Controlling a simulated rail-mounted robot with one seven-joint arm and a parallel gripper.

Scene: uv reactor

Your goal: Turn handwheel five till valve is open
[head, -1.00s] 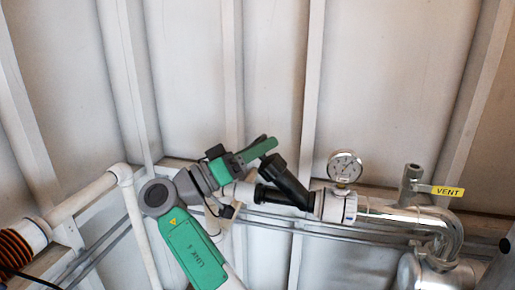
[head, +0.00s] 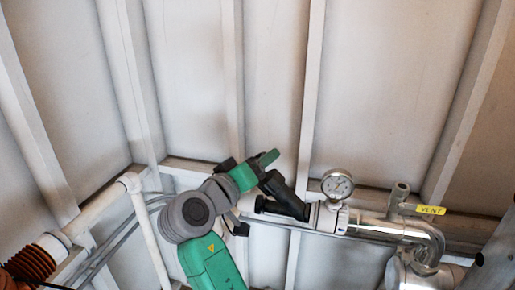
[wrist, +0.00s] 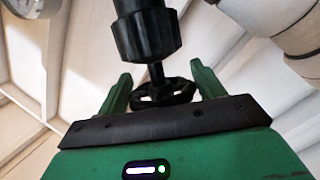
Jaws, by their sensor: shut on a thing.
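The black handwheel (wrist: 165,93) shows in the wrist view, with its stem running up into a black valve body (wrist: 145,32). The green fingers of my gripper (wrist: 160,74) stand on either side of the wheel and are shut on it. In the head view, my green gripper (head: 266,159) is at the upper end of the slanted black valve (head: 284,192). The wheel itself is hidden there behind the gripper. No number can be read on the wheel.
Right of the valve are a round pressure gauge (head: 338,185), shiny metal piping (head: 385,229) and a yellow VENT tag (head: 431,209). White pipe (head: 95,210) and an orange coil (head: 33,262) are at left. The ribbed wall behind is bare above the pipes.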

